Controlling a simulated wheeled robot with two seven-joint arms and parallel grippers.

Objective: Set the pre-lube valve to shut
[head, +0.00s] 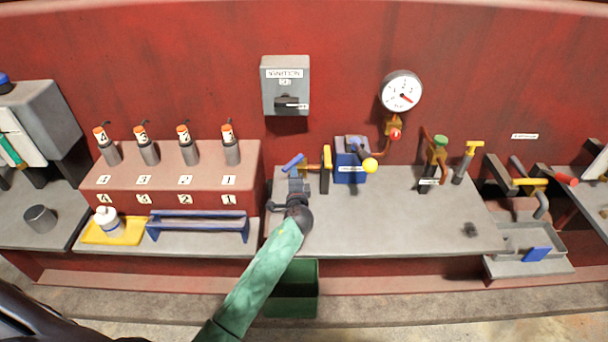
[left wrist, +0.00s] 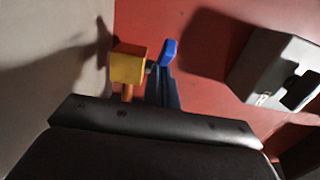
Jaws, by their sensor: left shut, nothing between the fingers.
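No readable label tells me which fitting is the pre-lube valve. A blue handle (head: 292,162) sits on an orange pipe fitting at the back left of the grey bench. A yellow upright lever (head: 327,158) stands just right of it. My left gripper (head: 298,182) is shut and empty over the bench, just in front of the blue handle. In the left wrist view, a yellow block (left wrist: 129,65) and a blue handle (left wrist: 169,52) show beyond the dark gripper body, which hides the fingertips. My right gripper is not in view.
A blue box (head: 350,174) with a yellow ball knob stands right of the lever, below a gauge (head: 402,91). A green-topped fitting (head: 440,141) and a yellow T-handle (head: 475,144) stand farther right. An ignition box (head: 285,80) hangs above. The bench's front middle is clear.

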